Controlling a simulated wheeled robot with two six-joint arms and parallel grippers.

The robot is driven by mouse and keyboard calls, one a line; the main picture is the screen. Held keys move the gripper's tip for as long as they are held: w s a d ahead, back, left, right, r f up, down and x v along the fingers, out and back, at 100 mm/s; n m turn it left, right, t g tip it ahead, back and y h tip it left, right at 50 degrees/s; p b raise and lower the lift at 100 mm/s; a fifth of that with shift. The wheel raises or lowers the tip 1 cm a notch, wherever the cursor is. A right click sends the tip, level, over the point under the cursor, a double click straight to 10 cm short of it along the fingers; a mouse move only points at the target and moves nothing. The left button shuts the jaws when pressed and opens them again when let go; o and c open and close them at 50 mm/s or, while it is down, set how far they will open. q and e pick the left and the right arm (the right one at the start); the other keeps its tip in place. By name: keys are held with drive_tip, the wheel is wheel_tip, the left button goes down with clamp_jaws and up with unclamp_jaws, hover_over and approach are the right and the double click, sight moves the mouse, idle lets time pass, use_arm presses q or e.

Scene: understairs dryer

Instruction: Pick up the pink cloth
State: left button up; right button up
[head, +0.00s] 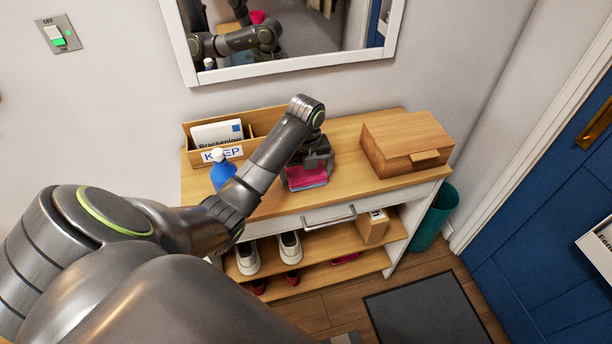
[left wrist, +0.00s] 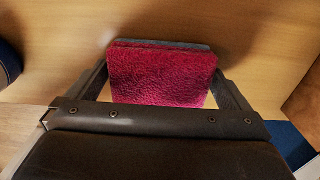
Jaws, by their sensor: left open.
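The pink cloth (head: 307,175) lies folded on the wooden top of the console table, near its front edge. A blue-grey layer shows beneath it. My left gripper (head: 311,163) is over the cloth, coming down from above. In the left wrist view the cloth (left wrist: 162,75) sits between the two open fingers of the gripper (left wrist: 165,88), one on each side. Whether the fingers touch the cloth is hard to tell. The gripper hides part of the cloth in the head view. My right gripper is not in view.
A wooden box (head: 405,142) stands to the right on the table (head: 350,185). A blue bottle (head: 222,175) and a letter rack marked KEEP (head: 190,140) stand to the left. Shoes (head: 290,247) and a small box (head: 372,227) sit on shelves below. A mirror hangs behind.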

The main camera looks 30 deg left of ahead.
use_arm(q)
drive_tip(key=c, duration=0.7)
drive_tip(key=shift+r, duration=0.15)
drive_tip(key=shift+r, duration=0.25)
wheel_tip(320, 180, up, 2)
drive_tip(key=shift+r, duration=0.2)
wheel_tip(320, 180, up, 7)
drive_tip(key=p, duration=0.7)
drive_tip(key=shift+p, duration=0.35)
